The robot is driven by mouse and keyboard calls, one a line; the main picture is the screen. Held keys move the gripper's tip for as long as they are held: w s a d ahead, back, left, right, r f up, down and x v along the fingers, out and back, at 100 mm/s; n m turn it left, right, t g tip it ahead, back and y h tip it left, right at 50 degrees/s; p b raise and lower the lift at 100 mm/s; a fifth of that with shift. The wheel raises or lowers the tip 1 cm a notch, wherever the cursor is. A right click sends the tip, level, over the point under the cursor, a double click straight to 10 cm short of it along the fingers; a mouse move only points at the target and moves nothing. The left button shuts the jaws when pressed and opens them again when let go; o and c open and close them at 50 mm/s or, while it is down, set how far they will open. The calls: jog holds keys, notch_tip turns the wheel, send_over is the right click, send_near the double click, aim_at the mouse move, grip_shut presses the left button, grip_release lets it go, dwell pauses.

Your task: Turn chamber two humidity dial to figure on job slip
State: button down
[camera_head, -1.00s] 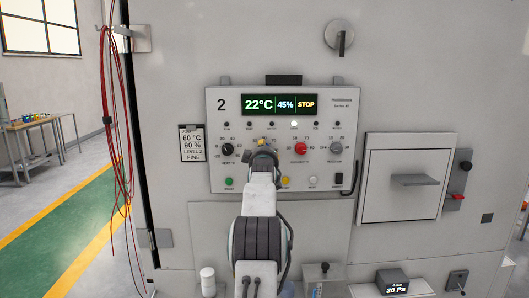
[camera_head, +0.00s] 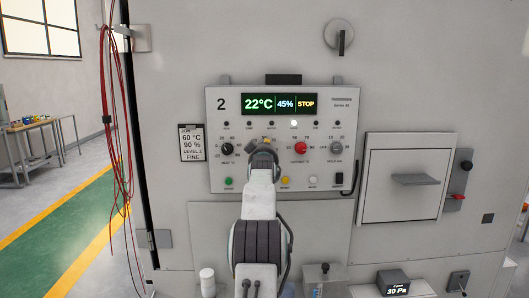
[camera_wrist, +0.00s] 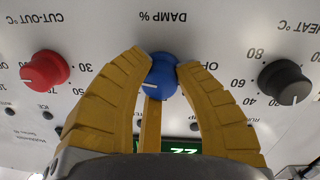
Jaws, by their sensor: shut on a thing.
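The blue dial (camera_wrist: 161,76), marked DAMP %, is on the panel of chamber 2. My gripper (camera_wrist: 164,68) is shut on it, with a yellow finger on each side. A white pointer line shows on the dial's lower edge in the wrist view, which sees the panel upside down; the fingers hide part of the scale. In the head view my gripper (camera_head: 264,150) covers the dial. The job slip (camera_head: 192,143) left of the panel reads 60 °C, 90 %, LEVEL 2, FINE. The display (camera_head: 280,104) reads 22°C, 45%, STOP.
A black HEAT dial (camera_wrist: 284,82) and a red CUT-OUT dial (camera_wrist: 45,70) flank the blue one. Several push buttons line the panel's bottom. Red cables (camera_head: 112,120) hang at the left.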

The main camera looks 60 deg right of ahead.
jog(key=shift+f, duration=0.1)
jog(key=c, duration=1.1)
grip_release()
jog(key=shift+w+d, duration=0.1)
jog(key=shift+o, duration=1.2)
jog(key=v, duration=1.2)
